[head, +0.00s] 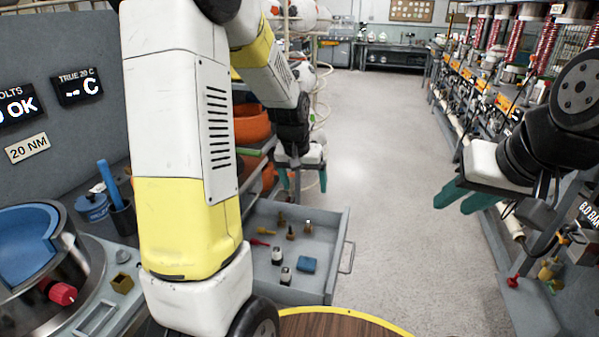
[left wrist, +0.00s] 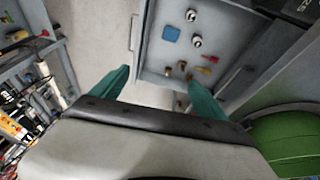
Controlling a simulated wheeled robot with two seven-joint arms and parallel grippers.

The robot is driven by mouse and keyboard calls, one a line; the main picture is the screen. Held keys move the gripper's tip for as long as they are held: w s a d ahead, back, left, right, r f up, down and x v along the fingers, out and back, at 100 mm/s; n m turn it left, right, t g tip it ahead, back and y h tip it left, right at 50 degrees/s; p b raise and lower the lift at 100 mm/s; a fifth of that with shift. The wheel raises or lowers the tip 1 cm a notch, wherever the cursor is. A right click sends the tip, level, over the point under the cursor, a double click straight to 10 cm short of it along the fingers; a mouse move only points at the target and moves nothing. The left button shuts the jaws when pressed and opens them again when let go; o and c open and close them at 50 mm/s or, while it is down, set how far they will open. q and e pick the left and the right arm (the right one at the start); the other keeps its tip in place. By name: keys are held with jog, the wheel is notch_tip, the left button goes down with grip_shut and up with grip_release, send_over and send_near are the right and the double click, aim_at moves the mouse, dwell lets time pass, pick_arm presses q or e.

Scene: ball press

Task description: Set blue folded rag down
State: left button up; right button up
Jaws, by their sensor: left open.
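The blue folded rag (head: 306,264) lies flat on the floor of the open grey drawer (head: 341,232), near its front right part. The left wrist view also shows the rag (left wrist: 171,34) in the drawer (left wrist: 142,62), beside two small dark-and-white pieces. My left gripper (head: 303,182) is above the drawer's far end, with its teal fingers apart and nothing between them. The left wrist view shows these fingers (left wrist: 160,78) spread, with the rag beyond them and apart from them. My right gripper (head: 464,200) is at the right over the aisle, with its fingers apart and empty.
The drawer also holds two small cylinders (head: 277,255), a red-handled piece (head: 260,242) and several small brass parts (head: 290,232). A machine with a blue bowl (head: 25,245) stands at the left. A cluttered rack (head: 500,75) lines the right. The aisle floor (head: 385,160) is clear.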

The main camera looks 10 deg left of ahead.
pick_arm(q)
jog(key=s+d+r+t, duration=0.1)
jog(key=s+r, duration=0.7)
jog(key=s, duration=0.3)
jog(key=s+r+t+h, duration=0.1)
jog(key=s+r, duration=0.7)
jog(key=s, duration=0.3)
jog(key=shift+s+d+m+t, duration=0.3)
jog(key=shift+s+d+t, duration=0.05)
jog(key=shift+s+t, duration=0.05)
